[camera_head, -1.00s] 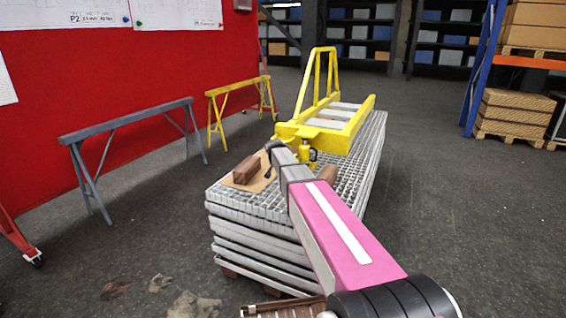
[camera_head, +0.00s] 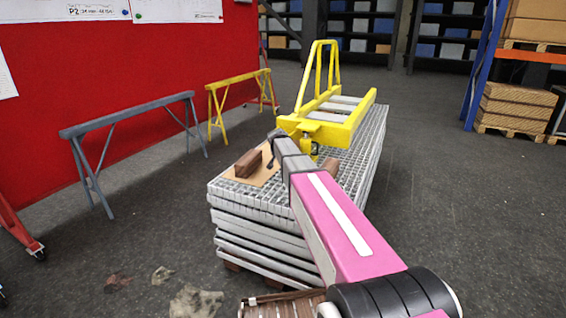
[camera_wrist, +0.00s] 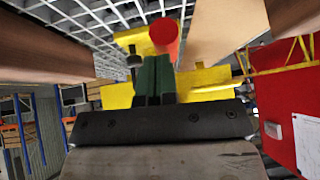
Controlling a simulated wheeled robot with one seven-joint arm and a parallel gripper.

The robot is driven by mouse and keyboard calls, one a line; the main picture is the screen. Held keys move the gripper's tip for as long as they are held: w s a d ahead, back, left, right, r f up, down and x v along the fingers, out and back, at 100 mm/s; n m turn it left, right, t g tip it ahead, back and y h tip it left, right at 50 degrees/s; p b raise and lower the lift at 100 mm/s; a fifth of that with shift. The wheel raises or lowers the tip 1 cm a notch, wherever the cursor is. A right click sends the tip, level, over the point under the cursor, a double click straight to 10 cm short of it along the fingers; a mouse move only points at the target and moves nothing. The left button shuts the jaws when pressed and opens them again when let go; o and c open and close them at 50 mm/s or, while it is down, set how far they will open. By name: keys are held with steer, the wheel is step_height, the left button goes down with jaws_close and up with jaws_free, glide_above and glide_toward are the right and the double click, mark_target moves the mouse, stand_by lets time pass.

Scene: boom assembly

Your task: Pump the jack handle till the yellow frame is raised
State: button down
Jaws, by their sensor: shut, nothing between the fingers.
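The yellow frame (camera_head: 335,130) lies along the top of the grating stack, with an upright yellow brace at its left. A small jack (camera_head: 314,150) stands under its near end, partly hidden by my arm. My gripper (camera_head: 271,156) is over the near end of the stack, left of the jack. In the wrist view my gripper (camera_wrist: 157,66) has its green fingers together, with nothing between them. A red round-ended bar (camera_wrist: 164,35), perhaps the jack handle, shows just beyond the fingertips; I cannot tell whether they touch. Yellow frame parts (camera_wrist: 203,80) show behind.
A brown block (camera_head: 248,162) lies on a tan board (camera_head: 262,177) on the grating stack (camera_head: 262,243). Another brown block (camera_head: 330,167) is right of my arm. Grey (camera_head: 125,116) and yellow (camera_head: 238,82) trestles stand left.

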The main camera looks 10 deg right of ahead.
steer(key=v, duration=1.1)
steer(key=shift+s, duration=0.1)
steer(key=w+d+r+g+y, duration=0.3)
steer(key=w+d+r+g, duration=0.2)
steer(key=w+r, duration=0.5)
step_height(320, 180, up, 3)
steer(key=shift+d+f, duration=0.15)
steer(key=shift+d, duration=0.7)
steer(key=shift+f, duration=0.15)
step_height(320, 180, down, 13)
steer(key=a, duration=0.1)
steer(key=shift+a, duration=0.25)
